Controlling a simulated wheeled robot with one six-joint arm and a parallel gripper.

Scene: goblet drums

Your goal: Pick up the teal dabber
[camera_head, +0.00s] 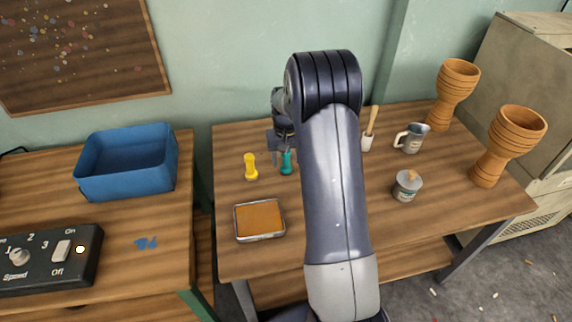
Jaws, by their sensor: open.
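The teal dabber (287,163) stands on the right-hand wooden table, just left of my arm. My gripper (281,160) is at the dabber, with its fingers pointing down and open. One finger shows on the dabber's left side; the other is hard to make out. The top of the dabber is partly hidden by the gripper. I cannot tell whether the fingers touch it.
A yellow dabber (251,167) stands close to the left. A tray with an orange-brown pad (259,219) lies in front. A lidded pot (407,186), a metal mug (411,138), a brush-like tool (369,130) and two goblet drums (508,143) stand right of my arm.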

